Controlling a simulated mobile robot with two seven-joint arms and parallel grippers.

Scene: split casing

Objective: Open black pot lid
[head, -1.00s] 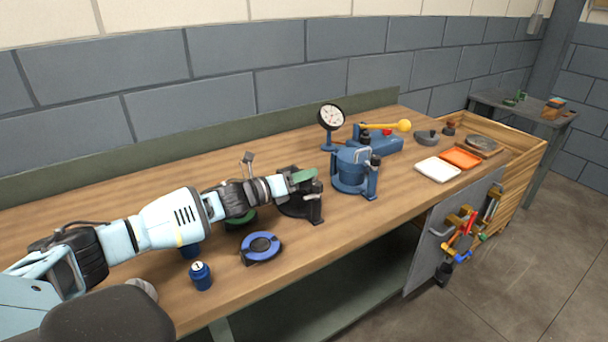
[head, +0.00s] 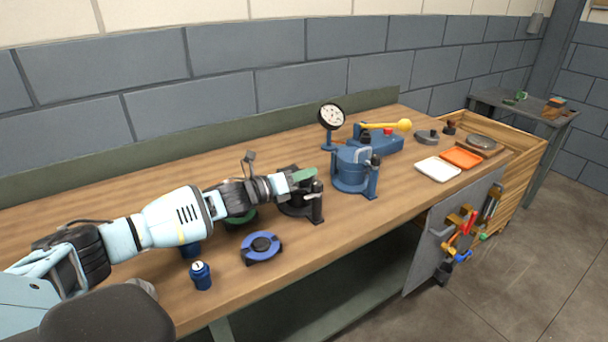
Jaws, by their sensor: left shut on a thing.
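The black pot (head: 293,208) stands on the wooden workbench, with a black upright post (head: 317,205) at its right side. My left gripper (head: 303,176) reaches in from the left over the top of the pot. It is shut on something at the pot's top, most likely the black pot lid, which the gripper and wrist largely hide. Whether the lid is seated or raised cannot be told. My right gripper is not in view.
A blue pot (head: 351,174) stands just right of the black pot. A dial gauge (head: 331,116) stands behind. White (head: 438,168) and orange (head: 461,158) trays are at the right.

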